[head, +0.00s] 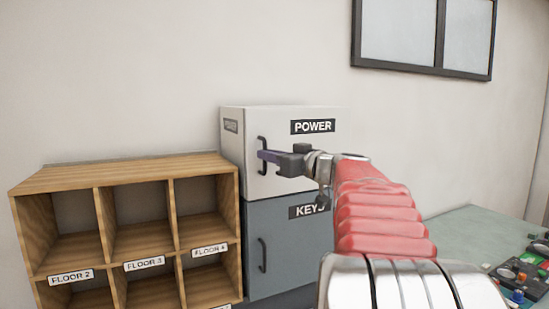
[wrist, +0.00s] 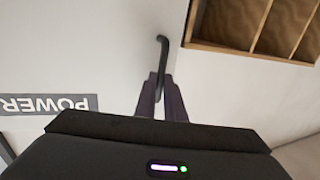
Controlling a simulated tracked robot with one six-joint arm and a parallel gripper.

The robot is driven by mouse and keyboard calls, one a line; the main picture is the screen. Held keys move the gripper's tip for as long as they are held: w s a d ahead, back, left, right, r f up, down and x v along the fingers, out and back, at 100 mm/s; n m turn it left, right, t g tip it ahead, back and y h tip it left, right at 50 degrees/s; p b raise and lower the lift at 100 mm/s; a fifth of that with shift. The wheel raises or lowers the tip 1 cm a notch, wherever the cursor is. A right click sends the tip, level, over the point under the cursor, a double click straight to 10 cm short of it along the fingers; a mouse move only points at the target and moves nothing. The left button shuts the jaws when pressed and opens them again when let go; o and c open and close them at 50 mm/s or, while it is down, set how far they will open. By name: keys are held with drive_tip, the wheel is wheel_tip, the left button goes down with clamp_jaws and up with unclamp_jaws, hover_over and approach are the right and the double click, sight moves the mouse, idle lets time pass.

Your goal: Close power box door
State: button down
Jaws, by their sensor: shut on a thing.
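The white power box (head: 232,150) sits on top of the grey keys box, with a POWER label on its front door (head: 285,122). The door looks flush with the box in the head view, and I see no clear gap; the arm hides part of its right side. A dark handle (head: 262,142) is on the door's left side, and it also shows in the wrist view (wrist: 162,48). My gripper (head: 264,155) is shut on this handle, its two purple fingers (wrist: 161,98) closed around its bar.
The grey keys box (head: 280,265) with its own handle is directly below. A wooden shelf (head: 120,172) with open compartments stands at the left. A table (head: 460,230) with a control panel (head: 525,275) is at the right. A framed window (head: 425,35) is above.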

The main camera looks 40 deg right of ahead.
drive_tip(key=shift+w, duration=0.45)
drive_tip(key=c, duration=2.1)
unclamp_jaws()
drive_tip(key=shift+w+a, duration=0.1)
drive_tip(key=shift+w, duration=0.1)
drive_tip(key=shift+o, duration=1.3)
drive_tip(key=shift+s, duration=0.1)
drive_tip(key=s, duration=1.3)
drive_tip(key=shift+s, duration=0.4)
